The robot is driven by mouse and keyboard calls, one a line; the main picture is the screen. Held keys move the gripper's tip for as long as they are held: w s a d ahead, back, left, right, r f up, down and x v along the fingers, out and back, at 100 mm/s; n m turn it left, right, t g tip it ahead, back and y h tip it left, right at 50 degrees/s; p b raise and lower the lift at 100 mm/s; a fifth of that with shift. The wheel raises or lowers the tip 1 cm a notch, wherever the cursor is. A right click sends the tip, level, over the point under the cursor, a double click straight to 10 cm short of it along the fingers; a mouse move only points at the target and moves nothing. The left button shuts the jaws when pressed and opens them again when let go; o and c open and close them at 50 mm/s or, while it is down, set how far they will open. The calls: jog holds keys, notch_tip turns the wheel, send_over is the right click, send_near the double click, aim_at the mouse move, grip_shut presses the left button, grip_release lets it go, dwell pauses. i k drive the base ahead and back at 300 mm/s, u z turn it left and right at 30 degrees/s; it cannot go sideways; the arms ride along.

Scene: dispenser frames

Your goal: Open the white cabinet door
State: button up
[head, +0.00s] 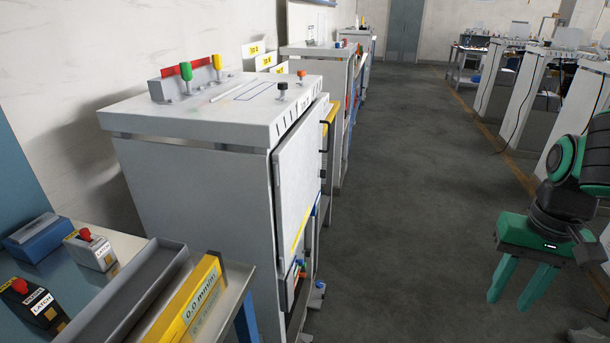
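The white cabinet (200,190) stands left of centre, its front turned to the right. I see its white door (297,180) at a steep angle on that front, with a yellow stripe low on it. A dark handle (325,136) shows near its far upper edge. I cannot tell whether the door is fully closed. My green gripper (518,298) is at the right, well apart from the cabinet, over the aisle floor. Its two fingers point down with a gap between them, open and empty.
A bench (235,284) with a grey tray, a yellow gauge box (192,305) and latch boxes (90,250) fills the lower left. Coloured levers (186,75) and knobs stand on the cabinet top. More cabinets line both sides. The grey aisle floor (410,180) is clear.

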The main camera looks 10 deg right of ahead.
aim_at(296, 161)
jog(key=i, duration=1.15)
